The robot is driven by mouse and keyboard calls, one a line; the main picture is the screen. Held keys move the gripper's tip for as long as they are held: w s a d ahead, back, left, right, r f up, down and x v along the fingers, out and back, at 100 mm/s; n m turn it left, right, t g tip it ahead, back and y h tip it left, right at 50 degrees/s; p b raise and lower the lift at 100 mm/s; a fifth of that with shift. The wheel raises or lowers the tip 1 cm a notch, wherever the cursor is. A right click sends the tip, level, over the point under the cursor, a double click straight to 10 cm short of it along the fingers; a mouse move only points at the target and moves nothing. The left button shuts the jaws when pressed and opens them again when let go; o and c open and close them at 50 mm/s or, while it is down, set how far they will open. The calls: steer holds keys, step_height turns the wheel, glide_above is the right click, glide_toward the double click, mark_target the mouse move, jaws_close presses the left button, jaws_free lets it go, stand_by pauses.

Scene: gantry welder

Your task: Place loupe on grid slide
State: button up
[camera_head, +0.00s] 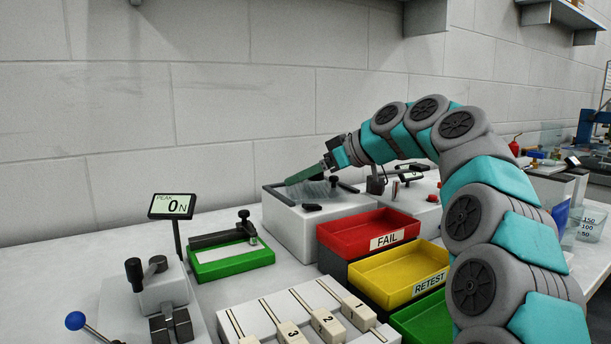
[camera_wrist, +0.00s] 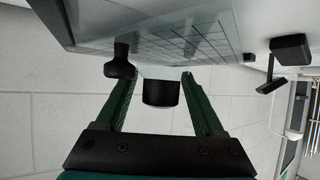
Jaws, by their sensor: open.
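My gripper (camera_wrist: 159,78) is open, with its two green fingers on either side of a short black cylinder, which looks like the loupe (camera_wrist: 160,94). Gaps show between the cylinder and both fingers in the wrist view. The grid slide (camera_wrist: 195,42) is a clear, lined plate just past the fingertips in that view. I cannot tell whether the loupe touches it. In the head view my gripper (camera_head: 291,181) reaches left and down over the slide (camera_head: 314,191) on the white box. I cannot make out the loupe there.
A black knob (camera_wrist: 120,64) stands beside the left finger. The white box (camera_head: 296,228) has dark fittings on top. Red FAIL (camera_head: 345,240) and yellow RETEST (camera_head: 378,289) trays stand in front. A green tray (camera_head: 232,264) and a PEAK display (camera_head: 172,206) are to the left.

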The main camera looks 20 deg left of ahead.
steer(key=shift+r, duration=0.2)
steer(key=v, duration=1.1)
steer(key=shift+d, duration=0.1)
steer(key=shift+d+r, duration=0.15)
steer(key=shift+d, duration=0.2)
steer(key=shift+s, duration=0.1)
